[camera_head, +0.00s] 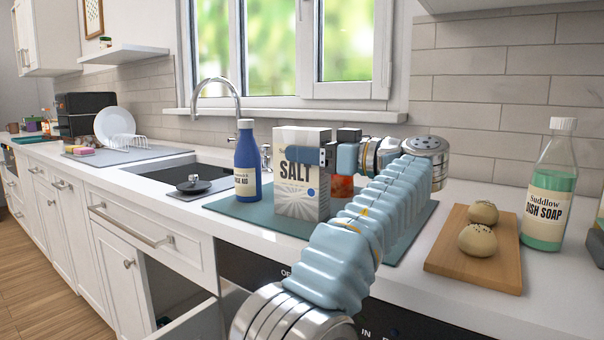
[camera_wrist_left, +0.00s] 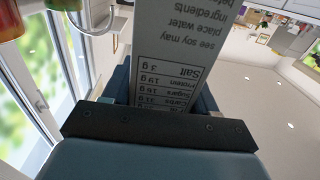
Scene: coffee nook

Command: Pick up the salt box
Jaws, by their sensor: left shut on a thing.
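The salt box (camera_head: 301,196), white and grey with "SALT" in dark letters, is upright over the teal mat (camera_head: 259,213) on the counter. I cannot tell whether its base touches the mat. My left gripper (camera_head: 316,156) reaches it from the right and is shut on its upper part, with one dark finger across the front face. In the left wrist view the box's printed side panel (camera_wrist_left: 168,62) sits between the fingers (camera_wrist_left: 163,90). My right gripper is not in view.
A blue bottle (camera_head: 247,165) stands just left of the box. A red jar (camera_head: 342,187) is partly hidden behind my arm. At right are a wooden board (camera_head: 447,259) with two buns and a dish soap bottle (camera_head: 549,190). The sink (camera_head: 165,172) lies left.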

